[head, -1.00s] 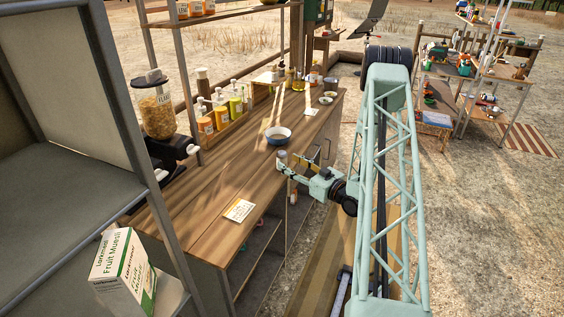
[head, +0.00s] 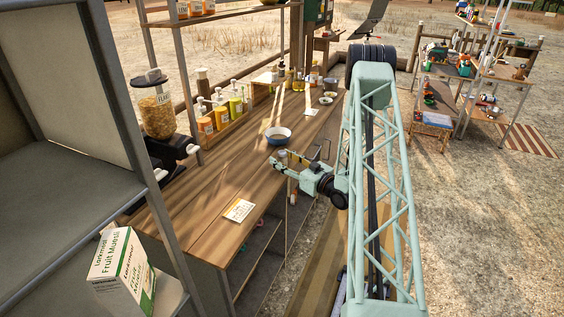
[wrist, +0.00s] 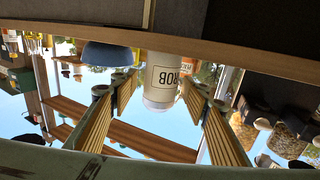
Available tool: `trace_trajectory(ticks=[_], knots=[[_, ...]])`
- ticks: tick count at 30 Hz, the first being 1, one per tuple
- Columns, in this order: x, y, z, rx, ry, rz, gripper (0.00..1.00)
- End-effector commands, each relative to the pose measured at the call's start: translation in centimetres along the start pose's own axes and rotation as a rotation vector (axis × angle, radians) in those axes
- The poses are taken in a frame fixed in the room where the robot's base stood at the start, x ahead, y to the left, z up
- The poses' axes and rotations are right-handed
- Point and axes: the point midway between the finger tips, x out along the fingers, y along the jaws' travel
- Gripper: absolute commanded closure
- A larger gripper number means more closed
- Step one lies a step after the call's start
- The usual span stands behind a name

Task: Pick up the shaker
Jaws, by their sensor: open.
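The shaker (wrist: 160,62) is a pale cylinder with a dark-lettered label. In the wrist view, which is upside down, it stands on the counter (wrist: 225,55) between my two fingers. In the head view the shaker (head: 282,154) is small and partly hidden by my gripper, near the counter's right edge. My gripper (head: 291,162) is open and reaches in from the right at counter height. In the wrist view the fingers of my gripper (wrist: 158,98) lie on either side of the shaker, with gaps visible; nothing is gripped.
A blue bowl (head: 278,138) stands just behind the shaker. A rack of pump bottles (head: 222,115) lies along the counter's left side, with a flake dispenser (head: 156,105) nearer. A card (head: 239,210) lies on the front counter; the wood around it is clear.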

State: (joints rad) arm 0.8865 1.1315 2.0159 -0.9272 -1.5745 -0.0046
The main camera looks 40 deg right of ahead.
Motion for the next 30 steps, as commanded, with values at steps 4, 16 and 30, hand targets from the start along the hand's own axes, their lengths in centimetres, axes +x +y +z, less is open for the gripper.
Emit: trace_trajectory(ticks=[4,16,30], knots=[[-0.01,-0.01,0.00,0.000,0.000,0.000,0.58],[-0.01,-0.02,0.01,0.000,0.000,0.000,0.85],[0.00,-0.01,-0.43,0.000,0.000,0.000,0.88]])
